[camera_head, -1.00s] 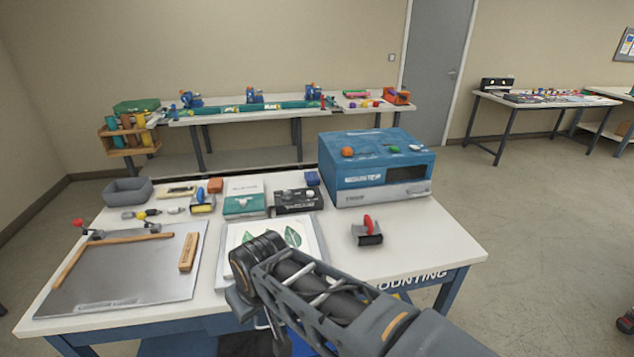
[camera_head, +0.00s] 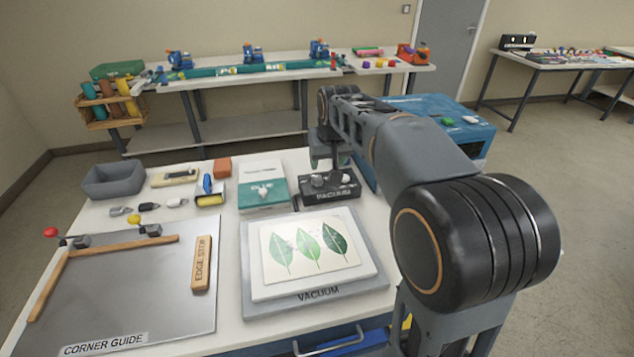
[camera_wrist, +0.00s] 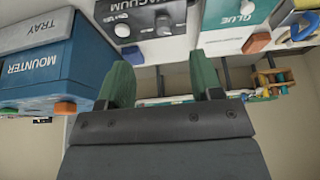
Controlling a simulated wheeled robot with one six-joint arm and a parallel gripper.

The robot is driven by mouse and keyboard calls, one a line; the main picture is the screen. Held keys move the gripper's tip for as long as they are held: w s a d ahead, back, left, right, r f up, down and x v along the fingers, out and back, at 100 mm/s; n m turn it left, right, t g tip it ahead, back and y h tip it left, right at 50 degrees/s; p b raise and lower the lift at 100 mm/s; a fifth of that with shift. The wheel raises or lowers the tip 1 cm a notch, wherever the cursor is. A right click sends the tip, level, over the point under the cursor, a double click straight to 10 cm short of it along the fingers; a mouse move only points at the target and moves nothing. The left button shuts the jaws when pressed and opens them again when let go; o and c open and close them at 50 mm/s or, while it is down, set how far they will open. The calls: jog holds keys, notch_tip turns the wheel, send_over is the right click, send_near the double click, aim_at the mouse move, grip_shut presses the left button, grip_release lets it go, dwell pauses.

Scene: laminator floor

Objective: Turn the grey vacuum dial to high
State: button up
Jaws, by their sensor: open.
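The black vacuum box (camera_head: 345,190) stands on the near table, behind the white vacuum plate. The grey vacuum dial (camera_head: 318,181) sits on it, partly shadowed by the arm; its setting is too small to read. In the wrist view, which is upside down, the box (camera_wrist: 147,12) shows near the top with the grey dial (camera_wrist: 164,25) and another round knob beside it. My gripper (camera_head: 323,158) is above and just behind the box, pointing down. In the wrist view its green fingers (camera_wrist: 162,80) are apart with nothing between them, clear of the dial.
The blue mounter (camera_head: 440,115) stands right of the box, partly hidden by my arm. A teal and white glue box (camera_head: 263,188) stands close on the left. The vacuum plate (camera_head: 262,297) with a leaf print lies in front. A grey bin (camera_head: 113,180) is far left.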

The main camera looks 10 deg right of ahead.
send_near(317, 177)
jog(key=x, duration=0.9)
jog(key=shift+w+f+b, duration=0.1)
jog(key=shift+f+b, duration=0.1)
jog(key=shift+b, duration=0.15)
jog(key=c, duration=0.9)
